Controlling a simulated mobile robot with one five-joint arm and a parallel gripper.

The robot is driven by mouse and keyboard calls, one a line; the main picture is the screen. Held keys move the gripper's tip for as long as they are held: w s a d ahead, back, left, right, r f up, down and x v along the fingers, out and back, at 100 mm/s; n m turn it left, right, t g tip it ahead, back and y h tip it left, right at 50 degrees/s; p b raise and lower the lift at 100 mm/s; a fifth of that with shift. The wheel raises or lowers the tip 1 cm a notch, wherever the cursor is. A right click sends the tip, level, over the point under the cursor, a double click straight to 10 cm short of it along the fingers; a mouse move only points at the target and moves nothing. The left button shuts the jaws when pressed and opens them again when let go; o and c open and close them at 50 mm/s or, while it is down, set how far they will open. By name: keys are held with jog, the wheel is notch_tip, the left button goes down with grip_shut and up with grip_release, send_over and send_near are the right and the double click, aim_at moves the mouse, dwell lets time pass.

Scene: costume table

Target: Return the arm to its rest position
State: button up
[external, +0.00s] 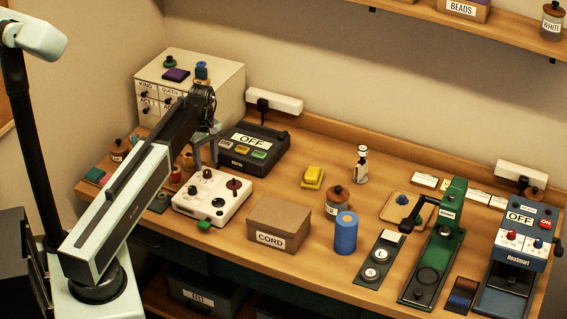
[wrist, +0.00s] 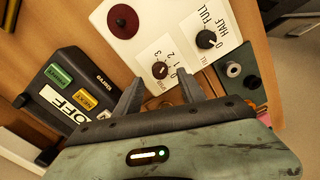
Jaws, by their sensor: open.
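My arm reaches from its base at the lower left of the external view over the left part of the table. My gripper (external: 205,160) hangs at its end, pointing down near the white control box (external: 222,207). In the wrist view my gripper (wrist: 158,92) shows two grey fingers spread apart, with nothing between them that I can see held. Part of the box is hidden by the gripper. I cannot tell the exact height of the fingertips above the table.
A black switch box marked OFF (external: 252,149) stands right behind my gripper. A drawer cabinet (external: 226,90) stands at the back left. A CORD box (external: 279,222), a blue spool (external: 346,234) and a green press (external: 442,245) stand to the right. A lamp post (external: 22,130) rises at the left.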

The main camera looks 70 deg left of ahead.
notch_tip(320, 180, up, 4)
jog(key=p, duration=0.3)
jog(key=shift+r, duration=0.2)
jog(key=shift+f, duration=0.15)
